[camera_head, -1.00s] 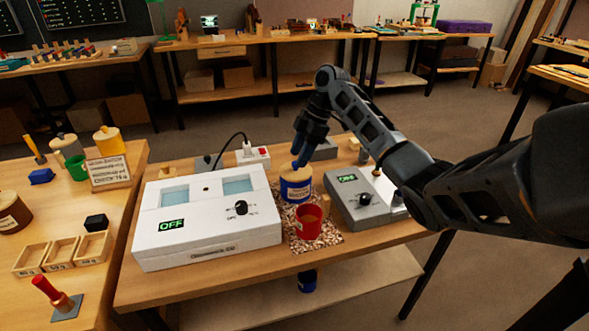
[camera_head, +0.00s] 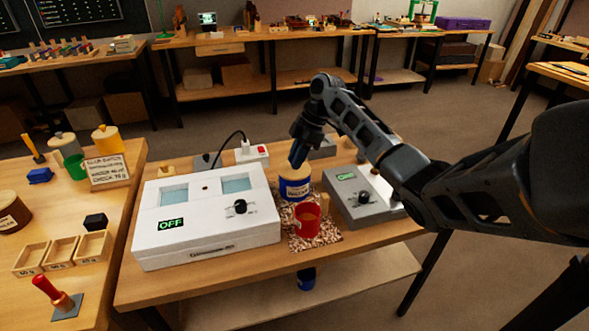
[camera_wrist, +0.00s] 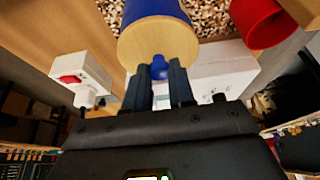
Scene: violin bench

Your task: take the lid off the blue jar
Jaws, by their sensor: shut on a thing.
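The blue jar (camera_head: 295,192) stands upright on a speckled mat on the bench, with a label on its front. Its pale wooden lid (camera_head: 290,172) sits on top and touches the jar. In the wrist view, the round lid (camera_wrist: 157,42) shows with a small blue knob (camera_wrist: 158,66), and the jar's blue wall (camera_wrist: 150,8) is behind it. My gripper (camera_head: 297,160) is above the jar. In the wrist view, my gripper (camera_wrist: 159,72) has its two dark fingers on either side of the knob, closed on it.
A red mug (camera_head: 307,220) stands close in front of the jar. A white box marked OFF (camera_head: 205,245) is left, and a grey device (camera_head: 360,205) is right. A white socket block with a red switch (camera_wrist: 82,78) is near the gripper. A speckled mat (camera_head: 325,240) lies beneath.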

